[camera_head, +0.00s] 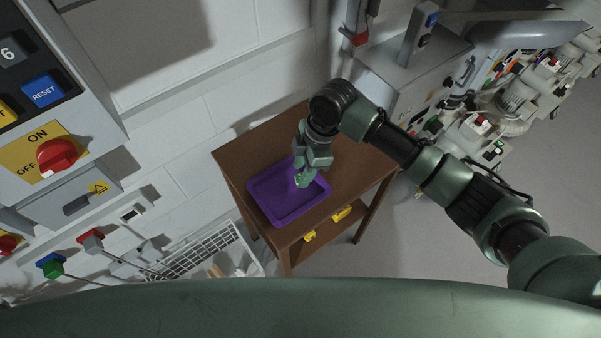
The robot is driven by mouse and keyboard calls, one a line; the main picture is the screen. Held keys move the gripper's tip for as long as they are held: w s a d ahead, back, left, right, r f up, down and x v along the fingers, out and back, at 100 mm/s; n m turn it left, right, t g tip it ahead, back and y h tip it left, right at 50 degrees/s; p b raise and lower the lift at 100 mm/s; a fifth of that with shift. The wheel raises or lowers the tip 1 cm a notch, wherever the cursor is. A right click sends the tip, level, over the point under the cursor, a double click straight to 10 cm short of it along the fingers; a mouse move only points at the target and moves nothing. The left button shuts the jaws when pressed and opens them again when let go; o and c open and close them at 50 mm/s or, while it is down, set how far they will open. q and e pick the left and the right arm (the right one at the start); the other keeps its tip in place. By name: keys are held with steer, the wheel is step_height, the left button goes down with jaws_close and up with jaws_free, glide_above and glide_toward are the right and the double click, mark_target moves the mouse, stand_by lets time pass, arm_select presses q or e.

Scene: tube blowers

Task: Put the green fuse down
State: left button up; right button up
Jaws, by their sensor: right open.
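The green fuse (299,181) shows as a small green and pale patch at the fingertips of my right gripper (301,180). My right gripper points down over the purple tray (284,215), near its upper right part, with its jaws open. The fuse is mostly hidden by the fingers, and I cannot tell if it rests on the tray floor. The tray sits on a brown wooden table (250,146). My left gripper is not in view.
A grey control panel with a red switch (57,156) stands at the left. A white wire basket (205,250) is below the table's left side. Machines (500,100) fill the upper right. Yellow items (341,214) show at the table's lower shelf.

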steer(key=v, duration=0.9)
steer(key=shift+d+r+b, duration=0.15)
steer(key=shift+r+b, duration=0.2)
steer(key=shift+r, duration=0.05)
steer(key=shift+f, duration=0.1)
